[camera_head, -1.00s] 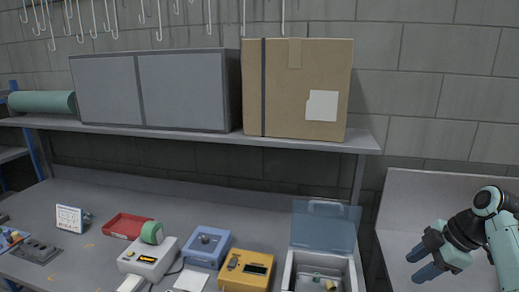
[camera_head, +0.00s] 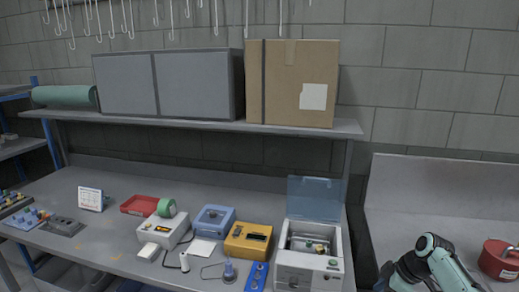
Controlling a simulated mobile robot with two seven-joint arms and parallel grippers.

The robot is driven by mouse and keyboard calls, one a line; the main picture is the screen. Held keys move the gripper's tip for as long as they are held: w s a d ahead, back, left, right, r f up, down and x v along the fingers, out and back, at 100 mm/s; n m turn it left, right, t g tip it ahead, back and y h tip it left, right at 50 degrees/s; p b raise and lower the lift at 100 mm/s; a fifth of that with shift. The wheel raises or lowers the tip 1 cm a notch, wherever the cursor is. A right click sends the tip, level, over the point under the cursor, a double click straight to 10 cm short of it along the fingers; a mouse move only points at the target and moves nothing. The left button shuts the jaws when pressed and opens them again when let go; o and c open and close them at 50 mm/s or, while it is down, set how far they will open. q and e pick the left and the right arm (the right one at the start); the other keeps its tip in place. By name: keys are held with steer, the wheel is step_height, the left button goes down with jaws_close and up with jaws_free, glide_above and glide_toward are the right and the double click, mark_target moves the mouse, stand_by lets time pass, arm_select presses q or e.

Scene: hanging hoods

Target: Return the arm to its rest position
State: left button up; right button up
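My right arm (camera_head: 440,262) comes in at the bottom right, teal and black, over the grey surface at the right. Its dark gripper end (camera_head: 392,277) is low at the bottom edge, just right of the workbench, and the fingers are too cut off to read. I see nothing held in it. My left arm and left gripper are not in view.
The workbench (camera_head: 110,240) holds a white box with a raised clear lid (camera_head: 314,200), a yellow device (camera_head: 248,240), a blue device (camera_head: 213,220) and a red tray (camera_head: 137,206). A cardboard box (camera_head: 292,85) stands on the shelf.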

steer(key=s+a+f+m+g, duration=0.1)
steer(key=s+a+f+m, duration=0.2)
steer(key=f, duration=0.7)
steer(key=s+a+f+m, duration=0.2)
steer(key=s+a+f, duration=0.15)
steer(key=f, duration=0.55)
steer(key=s+a+f+m+g, duration=0.15)
steer(key=a+f, duration=0.25)
steer(key=f, duration=0.6)
steer(key=s+a+f+m, duration=0.3)
steer(key=s, duration=0.6)
steer(key=s+a+f+m, duration=0.3)
steer(key=s+a+f, duration=0.1)
steer(key=s, duration=0.5)
steer(key=s+a+f+m, duration=0.3)
steer(key=s, duration=0.6)
steer(key=shift+s+a+f+g, duration=0.15)
steer(key=shift+a+g, duration=0.1)
steer(key=shift+g, duration=0.1)
